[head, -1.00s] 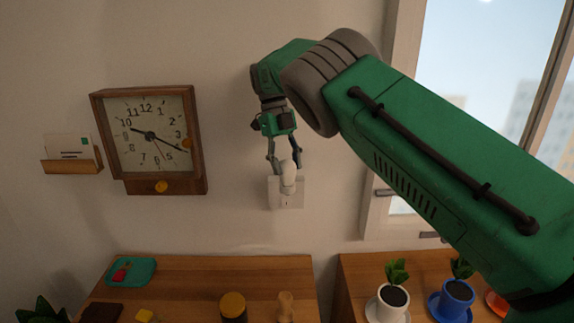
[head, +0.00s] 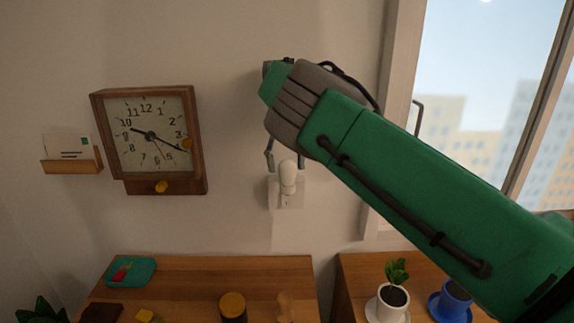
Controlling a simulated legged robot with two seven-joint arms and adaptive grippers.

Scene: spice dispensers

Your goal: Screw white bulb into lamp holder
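The white bulb (head: 288,178) sits upright at the holder on the white wall plate (head: 291,201), right of the clock. The holder itself is mostly hidden behind the bulb, so I cannot tell how deep the bulb sits. My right gripper (head: 285,159) is at the bulb's top, its fingers spread to either side with a gap to the bulb. Its palm is hidden behind my green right arm, which comes in from the right. My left gripper is not in view.
A wooden wall clock (head: 150,138) and a letter holder (head: 71,166) hang to the left. A window (head: 480,100) is at right. The wall around the plate is clear.

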